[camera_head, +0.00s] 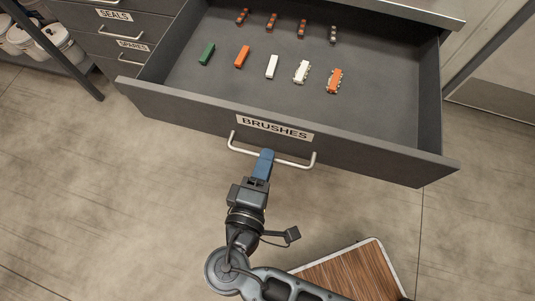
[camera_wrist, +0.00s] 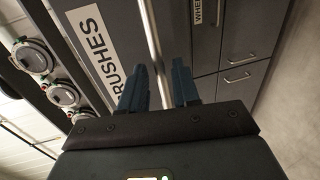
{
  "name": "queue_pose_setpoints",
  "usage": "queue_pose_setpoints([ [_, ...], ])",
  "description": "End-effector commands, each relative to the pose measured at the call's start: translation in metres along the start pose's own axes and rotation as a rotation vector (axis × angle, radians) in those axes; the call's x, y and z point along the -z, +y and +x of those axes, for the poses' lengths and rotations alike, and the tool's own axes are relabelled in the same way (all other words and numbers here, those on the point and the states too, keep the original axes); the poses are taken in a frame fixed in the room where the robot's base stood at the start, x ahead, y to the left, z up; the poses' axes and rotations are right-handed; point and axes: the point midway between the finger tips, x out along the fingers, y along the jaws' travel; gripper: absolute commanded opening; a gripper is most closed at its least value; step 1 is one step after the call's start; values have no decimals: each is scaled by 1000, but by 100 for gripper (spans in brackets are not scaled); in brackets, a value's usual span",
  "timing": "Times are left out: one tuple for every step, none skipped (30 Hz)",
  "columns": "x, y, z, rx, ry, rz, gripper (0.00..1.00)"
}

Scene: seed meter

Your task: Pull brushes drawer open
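The dark grey drawer labelled BRUSHES (camera_head: 190,107) stands pulled far out, with its inside in view. Its silver bar handle (camera_head: 295,163) runs across the front below the label; it also shows in the wrist view (camera_wrist: 152,35). My gripper (camera_head: 265,158) is at the handle, left of its middle. In the wrist view my gripper (camera_wrist: 159,72) has its two blue fingers apart, one on each side of the bar, with a visible gap on both sides. The exact fingertip contact is hidden in the head view.
Several small green, orange and white brushes or blocks (camera_head: 271,67) lie in rows in the drawer. Shut drawers labelled SEALS and SPARES (camera_head: 132,46) are at the left. A wood-topped surface (camera_head: 352,272) is at the bottom. The floor (camera_head: 100,190) before the drawer is clear.

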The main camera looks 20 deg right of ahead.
Motion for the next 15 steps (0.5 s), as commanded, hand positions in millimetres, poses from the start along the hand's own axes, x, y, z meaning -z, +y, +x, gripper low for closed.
queue_pose_setpoints([
  [1,-2,-10,0,4,0,31],
  [1,-2,-15,0,4,-1,31],
  [1,-2,-22,0,5,-1,31],
  [0,-2,-26,0,3,-1,31],
  [0,-2,-30,0,3,0,31],
  [0,-1,-36,0,3,0,31],
  [0,-1,-40,0,2,0,31],
  [0,-1,-43,0,3,0,31],
  [0,-1,-46,0,2,0,31],
  [0,-1,-49,1,2,0,31],
  [0,-1,-51,1,2,0,31],
  [0,-1,-52,1,2,-1,31],
  [0,-1,-53,1,2,-1,31],
  [0,-1,-54,1,1,-1,31],
  [0,-1,-54,1,1,-1,31],
])
